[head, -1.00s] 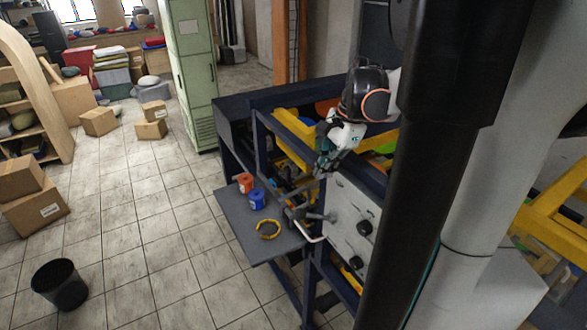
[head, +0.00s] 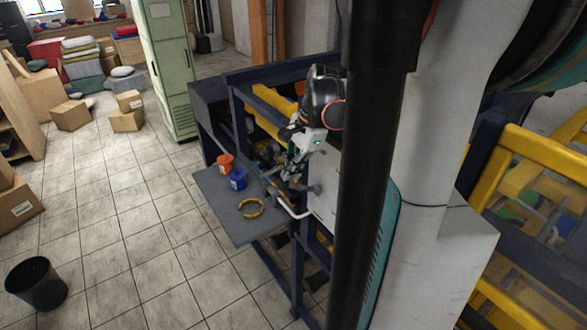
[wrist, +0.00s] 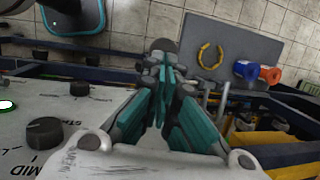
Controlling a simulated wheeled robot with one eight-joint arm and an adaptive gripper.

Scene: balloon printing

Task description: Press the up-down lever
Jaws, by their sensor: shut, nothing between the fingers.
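My gripper (wrist: 164,68) is shut and empty. In the head view, my gripper (head: 290,176) points down at the front of the blue-framed machine, close to the levers beside the panel. In the wrist view, a dark round knob (wrist: 164,45), which looks like a lever end, shows just beyond the fingertips. I cannot tell whether the fingers touch it. The fingers hide most of the lever's rod. I cannot tell which lever is the up-down one. A white bent bar (head: 294,211) sticks out below my gripper in the head view.
The light control panel (wrist: 60,152) with black dials (wrist: 45,132) lies left in the wrist view. A grey shelf (head: 222,212) holds a yellow ring (head: 251,208), a blue cup (head: 237,179) and an orange cup (head: 225,162). Floor beyond the shelf is clear.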

